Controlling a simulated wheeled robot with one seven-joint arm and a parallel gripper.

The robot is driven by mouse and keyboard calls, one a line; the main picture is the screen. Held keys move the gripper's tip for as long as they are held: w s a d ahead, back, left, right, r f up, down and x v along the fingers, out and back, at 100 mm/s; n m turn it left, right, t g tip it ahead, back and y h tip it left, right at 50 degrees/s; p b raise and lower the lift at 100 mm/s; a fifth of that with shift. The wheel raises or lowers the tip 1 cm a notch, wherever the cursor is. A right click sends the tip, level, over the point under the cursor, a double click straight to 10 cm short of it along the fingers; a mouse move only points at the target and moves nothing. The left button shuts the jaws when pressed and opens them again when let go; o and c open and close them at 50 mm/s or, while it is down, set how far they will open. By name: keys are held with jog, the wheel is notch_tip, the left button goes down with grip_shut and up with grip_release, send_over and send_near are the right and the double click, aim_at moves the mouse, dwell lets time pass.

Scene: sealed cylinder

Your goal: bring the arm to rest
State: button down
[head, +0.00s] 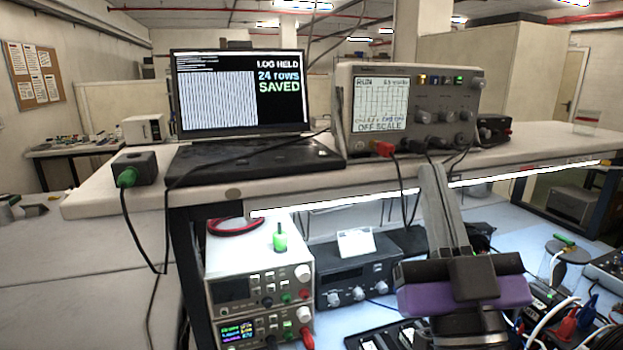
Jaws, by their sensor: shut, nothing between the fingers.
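My gripper (434,172) is in the lower right of the head view, in front of the bench. Its two long grey fingers are together and empty, pointing up and away from the wide purple and black hand. The fingertips overlap the front edge of the upper shelf (260,190) in the picture, below the oscilloscope (440,104). I cannot tell whether they touch anything. No sealed cylinder can be made out.
A laptop (240,95) reading "LOG HELD, 24 rows SAVED" stands on the shelf beside the oscilloscope, which reads "OFF SCALE". Power supplies (262,275) and a black instrument (355,275) stand below. Cables and leads (560,320) crowd the lower right. Bare bench (70,290) lies left.

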jog(key=s+f+n+g+y, duration=0.25)
jog(key=s+f, duration=0.25)
jog(key=f, duration=0.8)
jog(key=s+d+f+m+g+h, duration=0.1)
jog(key=s+d+f+g, duration=0.1)
jog(key=s+f, duration=0.6)
jog(key=s+d+f+m+g+h, duration=0.1)
jog(key=s+f+g, duration=0.3)
jog(key=s+f, duration=0.5)
jog(key=s+d+f+m+g+h, duration=0.2)
jog(key=s+d+f+g, duration=0.1)
jog(key=s+f, duration=0.5)
jog(key=s, duration=0.3)
jog(key=shift+s+d+f, duration=0.15)
jog(key=shift+s+d, duration=0.1)
